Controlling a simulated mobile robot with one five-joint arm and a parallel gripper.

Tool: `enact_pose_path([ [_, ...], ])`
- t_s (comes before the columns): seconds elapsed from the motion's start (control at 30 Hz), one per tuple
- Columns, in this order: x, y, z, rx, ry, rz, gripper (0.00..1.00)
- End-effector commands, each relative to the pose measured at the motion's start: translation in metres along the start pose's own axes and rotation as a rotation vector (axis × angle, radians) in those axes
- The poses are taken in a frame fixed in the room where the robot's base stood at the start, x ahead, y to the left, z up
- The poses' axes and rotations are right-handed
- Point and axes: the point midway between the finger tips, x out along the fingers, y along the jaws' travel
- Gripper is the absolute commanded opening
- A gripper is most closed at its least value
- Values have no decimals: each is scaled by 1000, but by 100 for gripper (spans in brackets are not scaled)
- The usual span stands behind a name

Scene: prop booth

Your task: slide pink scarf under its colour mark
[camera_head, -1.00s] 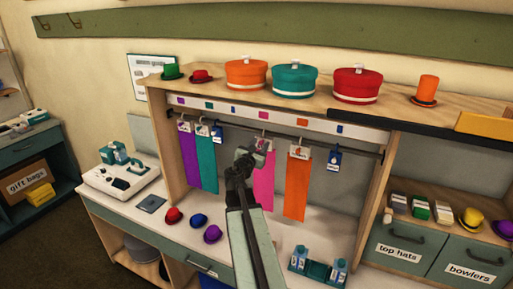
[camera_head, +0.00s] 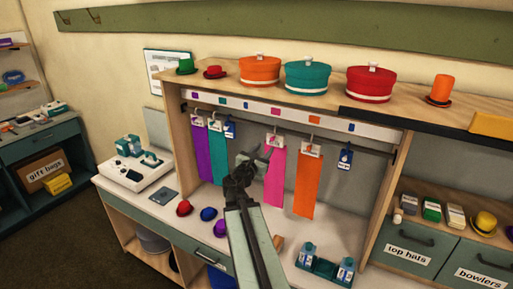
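The pink scarf (camera_head: 275,178) hangs from a hook with a white tag on the booth's rail, between the teal scarf (camera_head: 216,157) and the orange scarf (camera_head: 306,186). A small pink mark (camera_head: 274,110) sits on the white strip above, roughly over its hook. My gripper (camera_head: 257,155) is just left of the pink scarf's upper part. Its two fingers appear spread, with nothing seen between them. It looks apart from the scarf, though the depth gap is hard to judge.
A purple scarf (camera_head: 203,154) and blue tags (camera_head: 345,159) share the rail (camera_head: 372,150). Small hats (camera_head: 209,214) and a teal tray with cartons (camera_head: 324,267) stand on the counter below. The rail between teal and pink scarves has some free room.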

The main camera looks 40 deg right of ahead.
Motion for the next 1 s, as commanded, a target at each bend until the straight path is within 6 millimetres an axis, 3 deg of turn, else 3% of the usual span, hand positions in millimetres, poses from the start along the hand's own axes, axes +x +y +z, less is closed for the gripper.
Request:
enact_pose_path([
  [0.23,-3,6,-4,0,2,10,38],
  [0.37,-30,51,-28,0,13,84,38],
  [0.47,-68,102,-62,38,61,168,38],
  [0.5,-86,118,-81,84,109,181,38],
  [0.63,-149,150,-154,369,339,118,38],
  [0.77,-222,159,-233,709,620,-97,38],
  [0.9,-317,153,-307,1023,891,-501,38],
  [1.0,-385,137,-336,1191,1001,-902,38],
])
